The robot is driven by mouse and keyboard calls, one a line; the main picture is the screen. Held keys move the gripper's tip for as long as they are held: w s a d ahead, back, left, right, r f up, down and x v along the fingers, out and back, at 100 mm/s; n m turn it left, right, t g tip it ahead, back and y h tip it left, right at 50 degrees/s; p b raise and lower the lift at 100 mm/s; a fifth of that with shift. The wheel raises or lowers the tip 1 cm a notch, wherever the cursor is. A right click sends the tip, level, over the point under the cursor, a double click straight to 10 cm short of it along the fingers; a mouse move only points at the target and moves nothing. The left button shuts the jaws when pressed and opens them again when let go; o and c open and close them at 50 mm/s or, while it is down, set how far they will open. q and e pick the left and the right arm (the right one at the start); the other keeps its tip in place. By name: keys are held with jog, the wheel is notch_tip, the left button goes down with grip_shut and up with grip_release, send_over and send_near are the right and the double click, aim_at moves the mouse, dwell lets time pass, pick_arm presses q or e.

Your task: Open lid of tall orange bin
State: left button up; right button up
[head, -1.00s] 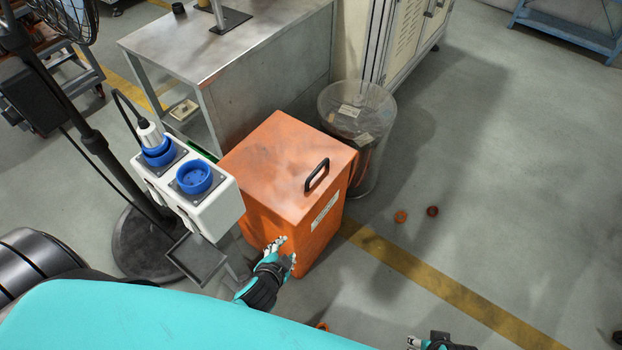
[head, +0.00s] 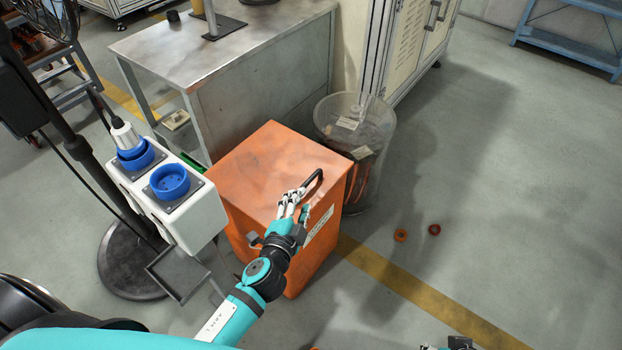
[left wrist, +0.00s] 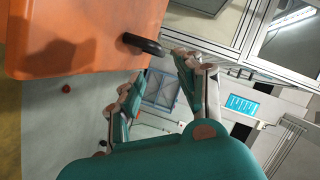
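The tall orange bin (head: 262,165) stands on the floor with its flat lid shut. A black handle (head: 314,183) is fixed on the lid's right side. My left gripper (head: 292,203) is over the lid's front right edge, with its fingertips close to the handle. In the left wrist view the fingers (left wrist: 152,75) are spread apart, and the handle (left wrist: 145,44) shows by the upper finger's tip. I cannot tell whether that finger touches it. The orange bin fills the upper left there (left wrist: 70,38). My right gripper (head: 450,346) shows only in part at the bottom edge.
A white box with blue sockets (head: 170,183) stands close left of the bin. A clear waste bin (head: 345,115) is behind it, and a metal table (head: 215,60) stands at the back. Two small orange rings (head: 400,236) lie on the open floor to the right.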

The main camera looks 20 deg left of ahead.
aim_at(309, 183)
pick_arm(q)
jog(key=b+x, duration=0.1)
jog(key=x, duration=0.8)
jog(key=shift+w, duration=0.2)
jog(key=shift+w+f, duration=0.15)
jog(key=shift+w, duration=0.25)
pick_arm(e)
jog(key=v, duration=0.5)
jog(key=shift+w+d, duration=0.1)
pick_arm(q)
grip_shut()
